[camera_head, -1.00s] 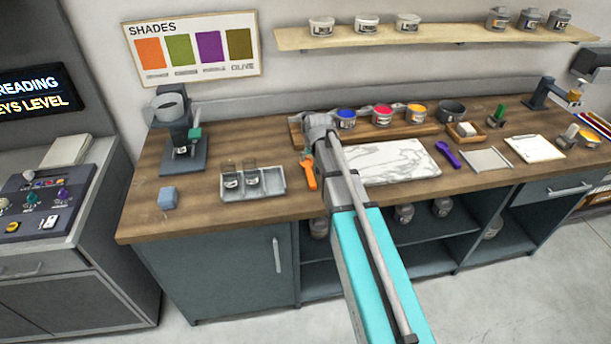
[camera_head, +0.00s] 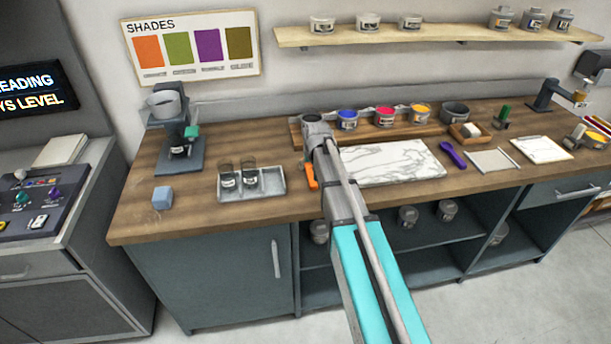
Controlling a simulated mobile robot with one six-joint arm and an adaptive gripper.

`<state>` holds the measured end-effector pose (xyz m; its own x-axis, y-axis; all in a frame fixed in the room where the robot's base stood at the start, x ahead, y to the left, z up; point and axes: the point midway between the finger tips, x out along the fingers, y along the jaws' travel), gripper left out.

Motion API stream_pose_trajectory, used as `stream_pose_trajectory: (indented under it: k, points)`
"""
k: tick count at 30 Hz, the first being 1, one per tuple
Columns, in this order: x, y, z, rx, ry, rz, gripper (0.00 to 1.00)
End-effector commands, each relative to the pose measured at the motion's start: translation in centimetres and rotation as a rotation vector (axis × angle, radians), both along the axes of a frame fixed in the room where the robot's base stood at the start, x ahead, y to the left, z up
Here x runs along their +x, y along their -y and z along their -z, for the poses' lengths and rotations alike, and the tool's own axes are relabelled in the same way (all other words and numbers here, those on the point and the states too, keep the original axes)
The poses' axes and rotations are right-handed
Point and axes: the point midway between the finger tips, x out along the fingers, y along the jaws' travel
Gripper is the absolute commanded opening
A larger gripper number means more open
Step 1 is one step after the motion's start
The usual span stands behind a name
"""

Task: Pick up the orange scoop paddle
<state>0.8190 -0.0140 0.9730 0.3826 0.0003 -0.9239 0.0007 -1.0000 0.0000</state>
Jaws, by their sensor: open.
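The orange scoop paddle (camera_head: 311,176) lies on the wooden counter, between the grey tray with two dark jars and the marble slab. Only a narrow orange part of it shows, just left of my arm; my arm covers the rest. My arm reaches in from the bottom of the view, and its grey far joint is above the counter near the paddle. My gripper is hidden behind that joint and the arm link, so I cannot see its fingers or whether they touch the paddle.
The grey jar tray (camera_head: 268,183) is left of the paddle and the marble slab (camera_head: 390,163) is right of it. Paint pots stand on a wooden riser (camera_head: 400,133) behind. A purple scoop (camera_head: 452,155) lies further right. A blue block (camera_head: 162,197) sits at the left.

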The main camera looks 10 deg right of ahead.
Motion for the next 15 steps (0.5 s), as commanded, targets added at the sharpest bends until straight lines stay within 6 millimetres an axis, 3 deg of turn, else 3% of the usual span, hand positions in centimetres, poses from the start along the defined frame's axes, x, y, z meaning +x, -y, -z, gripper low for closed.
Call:
stream_pose_trajectory:
  k: [15]
  points:
    - [0.33,0.06,0.86,0.000,0.000,0.001,0.74]
